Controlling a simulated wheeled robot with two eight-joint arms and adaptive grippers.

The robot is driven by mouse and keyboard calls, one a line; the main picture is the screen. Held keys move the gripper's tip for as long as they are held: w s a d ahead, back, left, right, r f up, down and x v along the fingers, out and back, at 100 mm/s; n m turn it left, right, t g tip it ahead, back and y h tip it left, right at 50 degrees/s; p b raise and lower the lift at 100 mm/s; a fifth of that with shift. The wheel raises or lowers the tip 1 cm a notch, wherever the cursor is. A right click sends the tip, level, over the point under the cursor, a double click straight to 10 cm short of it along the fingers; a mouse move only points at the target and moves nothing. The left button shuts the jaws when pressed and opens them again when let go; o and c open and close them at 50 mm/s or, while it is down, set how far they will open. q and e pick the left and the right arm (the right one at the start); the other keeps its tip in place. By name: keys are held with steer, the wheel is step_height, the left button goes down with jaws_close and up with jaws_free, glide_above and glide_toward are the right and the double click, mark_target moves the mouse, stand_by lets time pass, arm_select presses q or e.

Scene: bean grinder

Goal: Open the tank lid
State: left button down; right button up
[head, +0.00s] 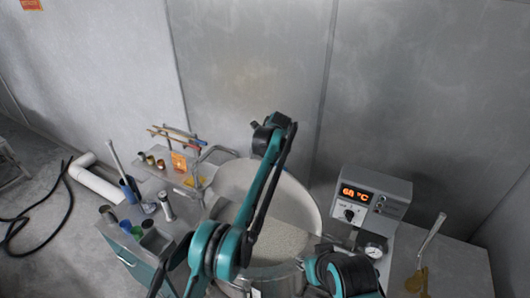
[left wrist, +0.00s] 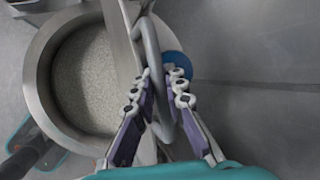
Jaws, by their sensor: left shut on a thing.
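The tank (head: 300,275) stands at the front middle of the head view, its mouth uncovered and pale granules (head: 283,243) showing inside. Its lid (head: 295,200) is raised behind the mouth, with its round pale face toward the head camera. In the left wrist view the tank (left wrist: 42,75) is at left, and the lid (left wrist: 120,50) shows nearly edge-on beside the opening. My left gripper (left wrist: 160,82) is shut on the lid's looped grey handle (left wrist: 151,45). In the head view my arm hides these fingers. My right gripper is not in view.
A grey metal wall (head: 250,70) stands behind.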

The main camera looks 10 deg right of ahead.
arm_select(q)
steer(key=c, duration=1.6)
jaws_free()
steer(key=shift+o, duration=0.2)
steer(key=shift+r, duration=0.15)
steer(key=v, duration=1.1)
steer(key=shift+s+r, duration=0.25)
steer(key=shift+r, duration=0.05)
